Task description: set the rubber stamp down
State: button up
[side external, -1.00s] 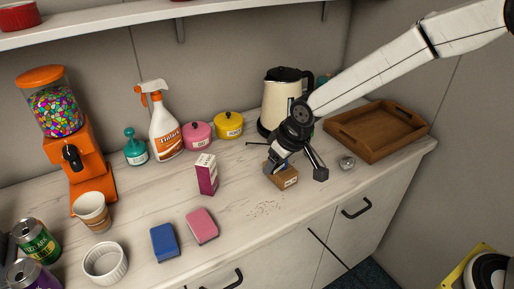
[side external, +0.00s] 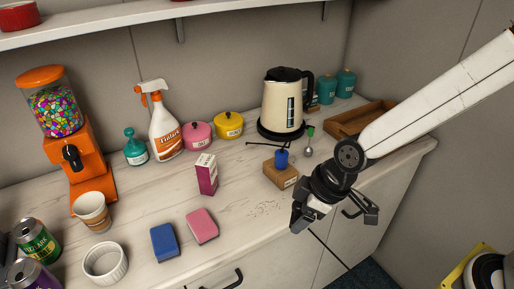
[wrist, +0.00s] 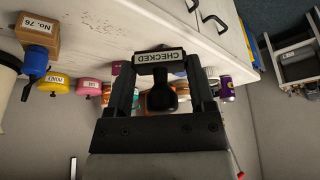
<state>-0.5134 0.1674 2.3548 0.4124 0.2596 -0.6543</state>
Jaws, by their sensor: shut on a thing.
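The rubber stamp (wrist: 161,97) shows in the wrist view between my gripper's fingers (wrist: 163,75). It has a dark rounded handle and a pale strip reading "CHECKED". My gripper is shut on it. In the side view my gripper (side external: 334,214) hangs by the counter's front edge, right of the wooden block and in front of it. The stamp is hard to make out there. The wooden block (side external: 280,176), with a blue-topped thing on it, stands on the counter; it also shows in the wrist view (wrist: 38,32), labelled "No. 76".
The counter (side external: 130,215) holds a pink sponge (side external: 202,226), a blue sponge (side external: 164,242), a pink-and-white carton (side external: 206,174) and a cream kettle (side external: 284,103). Crumbs (side external: 265,208) lie left of my gripper. A wooden tray (side external: 355,118) is partly behind my arm.

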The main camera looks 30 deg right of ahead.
jog(key=w+a+f, duration=0.4)
jog(key=w, duration=0.4)
send_near(240, 227)
jog(key=shift+w+a+f, duration=0.15)
jog(key=shift+a+f, duration=0.4)
jog(key=shift+f, duration=0.05)
jog(key=shift+w+a+f, duration=0.25)
jog(key=shift+w+f, duration=0.25)
jog(key=shift+f, duration=0.1)
jog(key=shift+w+f, duration=0.15)
jog(key=shift+f, duration=0.1)
jog(key=shift+w+a+f, duration=0.1)
jog(key=shift+f, duration=1.5)
jog(key=shift+f, duration=0.1)
jog(key=o, duration=1.2)
